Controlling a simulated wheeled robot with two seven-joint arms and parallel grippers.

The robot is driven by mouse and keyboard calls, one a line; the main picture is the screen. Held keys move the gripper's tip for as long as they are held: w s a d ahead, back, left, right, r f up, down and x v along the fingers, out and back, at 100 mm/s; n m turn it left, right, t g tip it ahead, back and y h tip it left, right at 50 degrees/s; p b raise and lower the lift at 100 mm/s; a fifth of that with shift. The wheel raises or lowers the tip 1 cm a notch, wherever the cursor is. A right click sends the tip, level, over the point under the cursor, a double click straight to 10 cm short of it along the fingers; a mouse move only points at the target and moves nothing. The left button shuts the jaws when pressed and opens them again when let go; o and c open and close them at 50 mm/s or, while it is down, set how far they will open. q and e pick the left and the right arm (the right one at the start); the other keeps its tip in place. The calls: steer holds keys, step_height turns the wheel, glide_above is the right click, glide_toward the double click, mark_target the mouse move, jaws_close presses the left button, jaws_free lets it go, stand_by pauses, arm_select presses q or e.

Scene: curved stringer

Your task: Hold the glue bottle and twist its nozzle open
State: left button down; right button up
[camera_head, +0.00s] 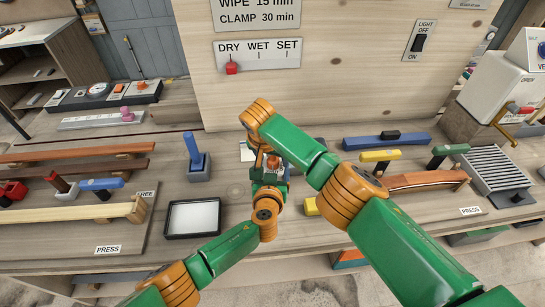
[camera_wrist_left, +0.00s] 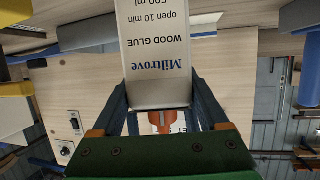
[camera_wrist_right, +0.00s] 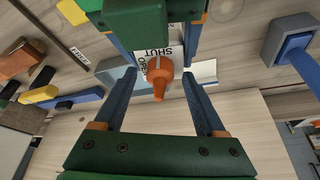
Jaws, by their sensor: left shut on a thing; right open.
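The white glue bottle (camera_wrist_left: 158,60), labelled Miltrove WOOD GLUE, sits between the fingers of my left gripper (camera_wrist_left: 160,95), which is shut on it. In the head view my arms hide most of the bottle. Its orange nozzle (camera_wrist_right: 160,76) shows in the right wrist view, beside a white face marked SHUT and OPEN. My right gripper (camera_wrist_right: 160,90) is open, its two fingers on either side of the nozzle with a gap at each side. The nozzle also shows in the left wrist view (camera_wrist_left: 160,120).
A shallow tray (camera_head: 193,217) and a blue-handled tool in a grey holder (camera_head: 199,166) stand left of my grippers. A wooden panel (camera_head: 335,85) with a DRY/WET/SET scale stands behind.

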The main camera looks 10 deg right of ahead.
jaws_close()
